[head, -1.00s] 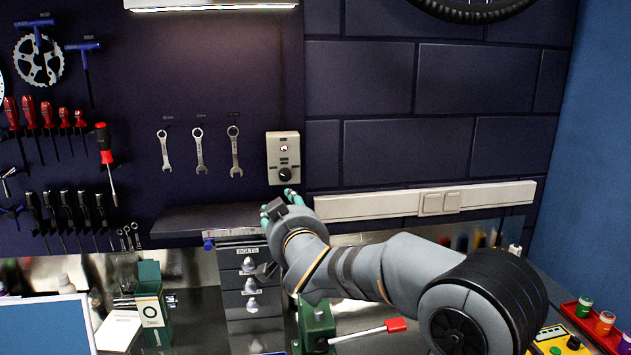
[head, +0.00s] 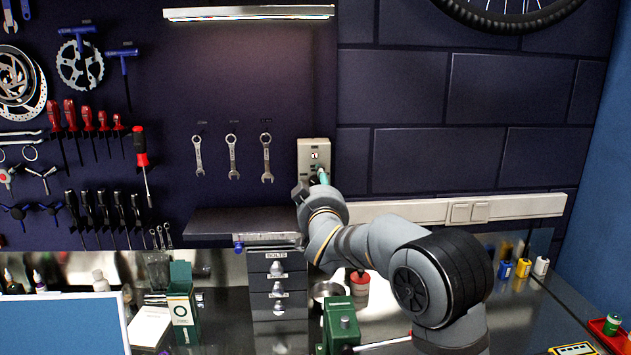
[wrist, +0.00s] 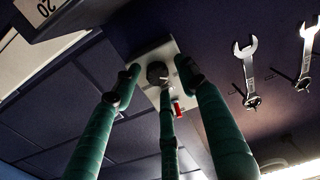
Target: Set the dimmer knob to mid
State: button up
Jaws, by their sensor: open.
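The dimmer knob (wrist: 157,73) is a dark round knob on a pale wall plate (wrist: 150,50), seen in the wrist view. In the head view the plate (head: 313,150) is on the wall right of the wrenches, and my gripper hides the knob. My gripper (head: 318,179) is at the plate's lower part. In the wrist view its teal fingers are spread open, with the knob framed between their tips. I cannot tell whether any finger touches it. A red switch (wrist: 178,108) sits on the same plate. The knob's pointer setting is not readable.
A lit lamp (head: 250,13) hangs above. Several wrenches (head: 231,155) hang left of the plate. A dark shelf (head: 240,221) juts out below, over the drawer unit (head: 278,285). A pale trunking rail (head: 470,209) runs along the wall to the right.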

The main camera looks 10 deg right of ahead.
jog(key=shift+w, duration=0.1)
jog(key=shift+c, duration=0.9)
jog(key=shift+r, duration=0.1)
grip_shut()
